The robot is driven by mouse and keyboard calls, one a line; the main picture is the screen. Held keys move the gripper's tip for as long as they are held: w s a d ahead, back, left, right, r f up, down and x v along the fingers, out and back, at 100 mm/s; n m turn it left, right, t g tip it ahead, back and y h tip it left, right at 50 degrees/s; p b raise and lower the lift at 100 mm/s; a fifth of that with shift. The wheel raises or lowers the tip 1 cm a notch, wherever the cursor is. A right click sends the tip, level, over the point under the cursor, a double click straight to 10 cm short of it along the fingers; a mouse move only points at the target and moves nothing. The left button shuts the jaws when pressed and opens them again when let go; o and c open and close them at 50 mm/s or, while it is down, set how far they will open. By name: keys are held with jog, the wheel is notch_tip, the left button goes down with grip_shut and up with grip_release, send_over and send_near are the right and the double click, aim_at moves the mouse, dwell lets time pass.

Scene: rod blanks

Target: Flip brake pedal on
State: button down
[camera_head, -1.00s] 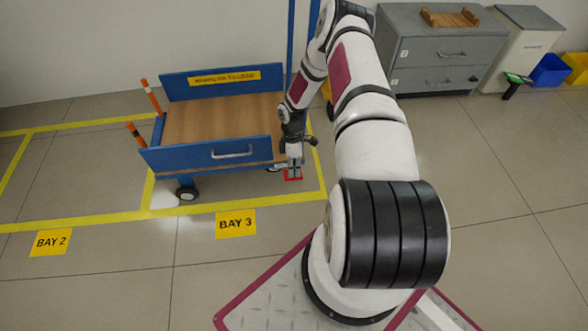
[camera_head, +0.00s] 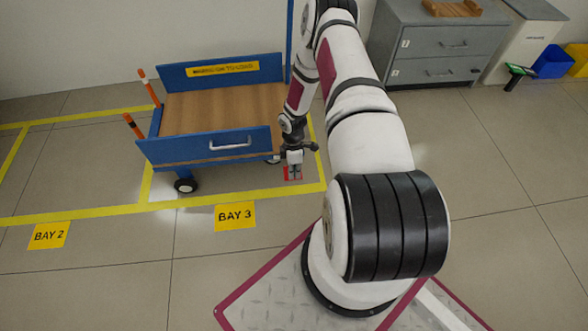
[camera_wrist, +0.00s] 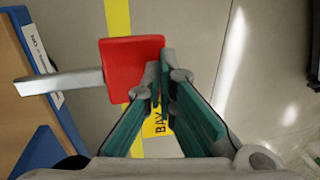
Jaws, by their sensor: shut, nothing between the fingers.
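The brake pedal is a red square plate (camera_wrist: 130,72) on a grey metal lever (camera_wrist: 58,82) that comes out from the cart's side in the wrist view. In the head view the red pedal (camera_head: 287,174) shows low at the cart's right front corner, partly hidden by my gripper (camera_head: 295,176). My gripper, also in the wrist view (camera_wrist: 160,75), is shut and empty. Its fingertips overlap the pedal's right edge in the wrist view; I cannot tell whether they touch it. The blue cart (camera_head: 178,150) has a wooden deck and a front handle.
Yellow floor lines and a BAY 3 label (camera_head: 235,216) lie around and in front of the cart. A grey drawer cabinet (camera_head: 435,45) stands at the back right. The floor right of my arm is clear.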

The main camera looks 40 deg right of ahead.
jog(key=shift+s+a+f+b, duration=0.15)
jog(key=shift+f+b, duration=0.75)
jog(key=shift+f, duration=0.45)
